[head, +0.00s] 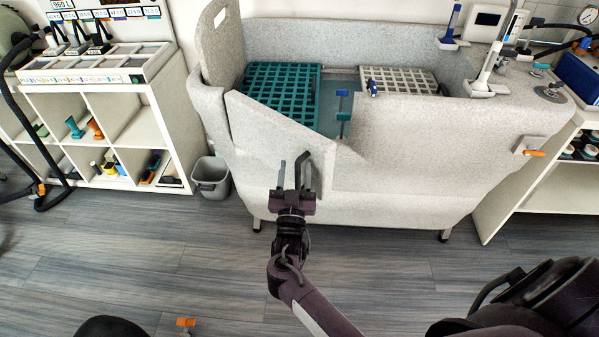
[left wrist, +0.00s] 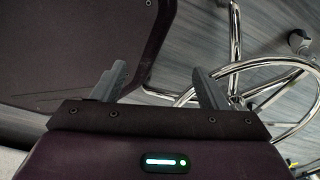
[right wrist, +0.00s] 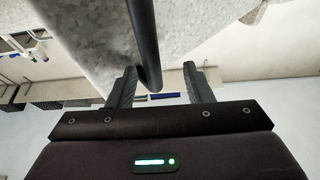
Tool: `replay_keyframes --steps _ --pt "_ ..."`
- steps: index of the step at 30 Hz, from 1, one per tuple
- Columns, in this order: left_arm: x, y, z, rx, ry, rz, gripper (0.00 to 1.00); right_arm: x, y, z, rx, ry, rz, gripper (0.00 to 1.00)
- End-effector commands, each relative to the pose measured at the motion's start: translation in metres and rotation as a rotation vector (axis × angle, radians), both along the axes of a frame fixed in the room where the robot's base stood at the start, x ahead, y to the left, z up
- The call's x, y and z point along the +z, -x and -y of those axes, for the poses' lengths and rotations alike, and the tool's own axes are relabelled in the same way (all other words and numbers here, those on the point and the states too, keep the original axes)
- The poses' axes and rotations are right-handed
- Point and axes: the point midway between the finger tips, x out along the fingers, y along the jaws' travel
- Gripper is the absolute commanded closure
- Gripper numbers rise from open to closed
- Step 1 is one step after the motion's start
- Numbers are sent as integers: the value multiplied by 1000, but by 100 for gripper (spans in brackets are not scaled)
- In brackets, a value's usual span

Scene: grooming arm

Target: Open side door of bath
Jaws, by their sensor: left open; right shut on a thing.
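The bath (head: 400,150) is a large grey speckled tub. Its side door (head: 265,128) is a matching panel at the front, standing at an angle to the front wall, with a gap beside its right edge. My right gripper (head: 293,161) is at the door's lower right part. In the right wrist view, a dark bar handle (right wrist: 146,40) passes between the fingers of the right gripper (right wrist: 156,82), which is shut on it. My left gripper (left wrist: 160,80) is open and empty, away from the bath; I cannot make it out in the head view.
Chrome tube legs (left wrist: 234,50) with a ring are just beyond the left fingers. A grey bin (head: 210,178) and a white shelf unit (head: 145,125) stand left of the bath. The grey wood floor (head: 150,250) in front is mostly clear.

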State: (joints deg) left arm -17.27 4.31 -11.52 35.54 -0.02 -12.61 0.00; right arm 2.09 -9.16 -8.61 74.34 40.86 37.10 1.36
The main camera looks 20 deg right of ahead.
Motion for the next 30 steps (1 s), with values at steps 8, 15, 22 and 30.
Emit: replay_keyframes --steps 8,15,22,30 --pt "1 -2 -7 2 -8 2 33 7 -4 -4 13 1 14 64" --pt "1 -1 -6 2 -8 2 33 10 -3 -4 13 1 17 64" --pt "6 -1 -6 0 -7 1 33 44 -2 -3 12 2 24 64" --pt "7 -1 -2 -3 -3 2 33 108 1 0 5 3 18 64"
